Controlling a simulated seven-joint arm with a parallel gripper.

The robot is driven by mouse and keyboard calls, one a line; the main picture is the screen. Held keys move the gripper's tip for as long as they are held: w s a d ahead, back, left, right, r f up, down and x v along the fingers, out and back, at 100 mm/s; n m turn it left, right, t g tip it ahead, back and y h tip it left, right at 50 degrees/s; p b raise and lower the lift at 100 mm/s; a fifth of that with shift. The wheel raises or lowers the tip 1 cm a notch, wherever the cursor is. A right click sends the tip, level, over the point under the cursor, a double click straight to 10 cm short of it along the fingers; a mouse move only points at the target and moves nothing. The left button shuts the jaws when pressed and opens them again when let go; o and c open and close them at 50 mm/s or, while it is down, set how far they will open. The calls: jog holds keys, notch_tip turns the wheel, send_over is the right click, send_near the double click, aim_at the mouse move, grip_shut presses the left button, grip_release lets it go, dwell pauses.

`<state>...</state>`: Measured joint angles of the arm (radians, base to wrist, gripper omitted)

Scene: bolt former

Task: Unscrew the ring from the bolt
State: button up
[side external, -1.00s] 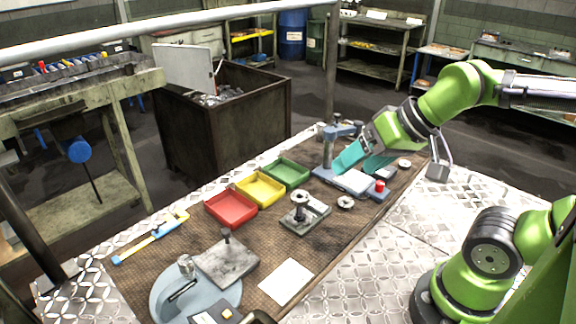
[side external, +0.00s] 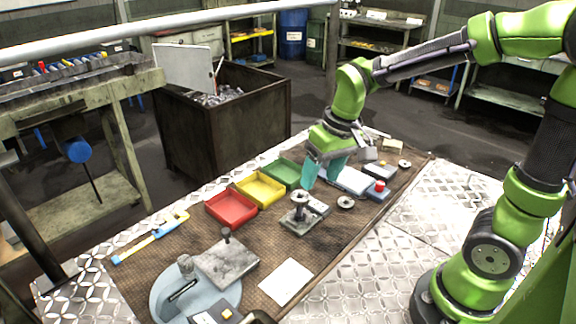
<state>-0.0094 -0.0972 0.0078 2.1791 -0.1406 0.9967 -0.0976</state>
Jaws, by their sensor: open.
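The bolt (side external: 299,212) stands upright on a small grey metal base (side external: 305,223) near the middle of the brown work mat. A ring (side external: 300,196) sits around the top of the bolt. My gripper (side external: 321,177) has teal fingers and is open, just behind and to the right of the bolt, above the mat. It points down and appears apart from the ring. Another ring-shaped part (side external: 346,202) lies on the mat to the right of the base.
Red (side external: 231,207), yellow (side external: 260,188) and green (side external: 287,173) trays stand left of the bolt. A blue-grey device with a red button (side external: 380,185) stands at the right. A flat metal block with a post (side external: 227,264) and a white sheet (side external: 286,282) lie in front.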

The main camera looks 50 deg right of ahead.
jog(key=n+g, duration=0.2)
send_over(300, 198)
jog(key=s, duration=0.2)
jog(key=shift+h, duration=0.3)
jog(key=f, duration=0.5)
jog(key=shift+w+a, duration=0.2)
jog(key=shift+a, duration=0.15)
jog(key=shift+w+d+n, duration=0.25)
jog(key=shift+w+n, duration=0.05)
jog(key=shift+w, duration=0.6)
jog(key=shift+s+f, duration=0.15)
jog(key=shift+f, duration=2.05)
